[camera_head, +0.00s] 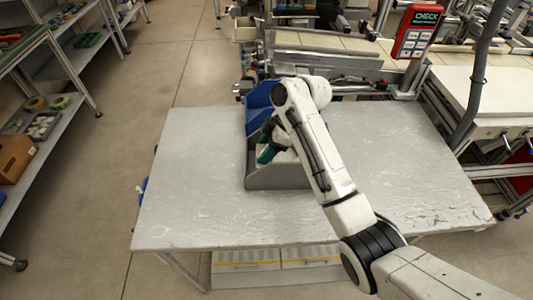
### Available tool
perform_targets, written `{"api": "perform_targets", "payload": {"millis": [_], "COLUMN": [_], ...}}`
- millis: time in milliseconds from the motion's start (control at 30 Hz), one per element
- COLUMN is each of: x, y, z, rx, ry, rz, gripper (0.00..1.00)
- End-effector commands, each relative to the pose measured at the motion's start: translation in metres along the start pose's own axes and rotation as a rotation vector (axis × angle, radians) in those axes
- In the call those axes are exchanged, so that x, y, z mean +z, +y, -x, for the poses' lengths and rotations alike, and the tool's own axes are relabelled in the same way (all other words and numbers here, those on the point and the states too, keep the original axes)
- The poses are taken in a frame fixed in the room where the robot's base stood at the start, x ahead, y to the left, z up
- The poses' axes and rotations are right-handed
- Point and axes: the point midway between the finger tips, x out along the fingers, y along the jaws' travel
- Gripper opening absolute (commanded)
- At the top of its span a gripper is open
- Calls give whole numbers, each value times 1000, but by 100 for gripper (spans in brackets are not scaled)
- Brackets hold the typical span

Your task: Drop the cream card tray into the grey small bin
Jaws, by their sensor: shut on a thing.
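The grey small bin (277,181) stands on the grey table, left of the table's middle. My gripper (267,153) is at the bin's opening, with dark and green parts showing. A pale patch, which looks like the cream card tray (287,156), shows beside the gripper within the bin's outline. My gripper is shut on it. My arm hides the bin's right side and part of the tray. I cannot tell how deep the tray sits or whether it touches the bin.
A blue bin (257,104) stands directly behind the grey bin. The table (190,200) is clear to the left and at the front. A red handheld device (416,30) and a conveyor are beyond the table. Shelves (45,125) stand at the far left.

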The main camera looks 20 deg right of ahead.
Motion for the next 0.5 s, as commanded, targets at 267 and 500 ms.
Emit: {"api": "perform_targets", "payload": {"millis": [267,500], "x": [14,15], "y": [0,0], "z": [-26,-27], "rx": [-1,-1], "ry": [-1,-1], "rz": [-2,-1], "gripper": [18,18]}}
